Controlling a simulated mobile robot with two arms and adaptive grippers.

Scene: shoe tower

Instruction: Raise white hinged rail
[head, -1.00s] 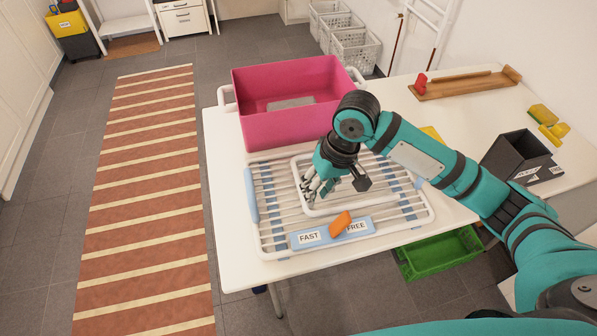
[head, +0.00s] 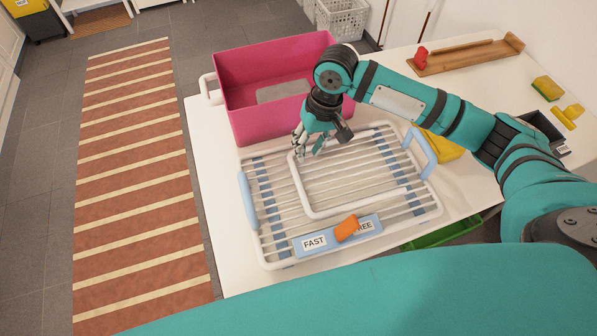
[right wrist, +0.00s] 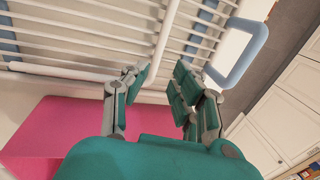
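The white hinged rail (head: 299,188) is a U-shaped tube lying low over the slatted white rack (head: 424,211) on the table. My right gripper (head: 307,148) is over its far left corner, beside the pink bin. In the right wrist view the fingers (right wrist: 163,84) are spread, with the rail (right wrist: 60,71) passing behind the left finger; I cannot tell whether they touch. An orange latch (head: 347,228) sits on a blue strip at the rack's near edge, between the FAST label (head: 314,242) and the partly covered FREE label (head: 366,227). My left gripper is not in view.
A pink bin (head: 238,113) stands right behind the rack. Blue handles stand at the rack's left (head: 248,200) and right (head: 421,158). A yellow object (head: 441,147) lies to the right, a wooden tray (head: 466,55) farther back. A green crate (head: 440,236) is below the table edge.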

